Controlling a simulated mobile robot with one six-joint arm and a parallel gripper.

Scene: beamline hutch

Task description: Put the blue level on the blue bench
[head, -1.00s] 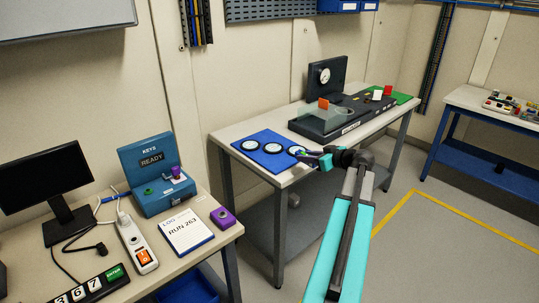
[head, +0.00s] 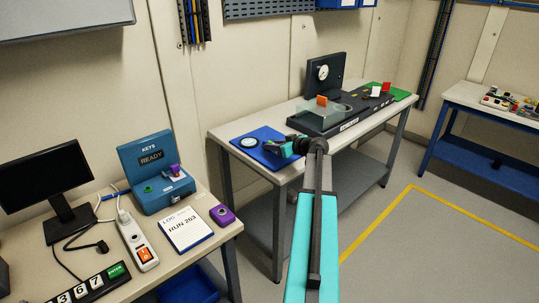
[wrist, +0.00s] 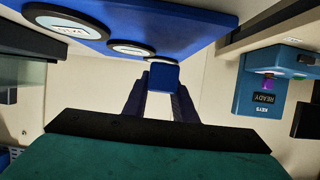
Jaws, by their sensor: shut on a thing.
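My gripper (wrist: 163,96) is shut on a small blue block (wrist: 165,77), which looks like the blue level, in the wrist view. In the head view my gripper (head: 277,147) is over the blue mat (head: 243,149) on the pale bench; the held piece is too small to make out there. The wrist view, which looks upside down, shows the mat (wrist: 190,25) near the held block; I cannot tell whether they touch. A bench with a blue frame and blue lower shelf (head: 480,168) stands at the far right.
The pale bench (head: 226,131) also bears a dark instrument with a gauge (head: 322,72). Several small coloured parts (head: 508,102) sit on the blue-framed bench. A desk with a key box (head: 160,185) and a monitor (head: 42,183) is at left. Floor with yellow tape (head: 375,225) is open.

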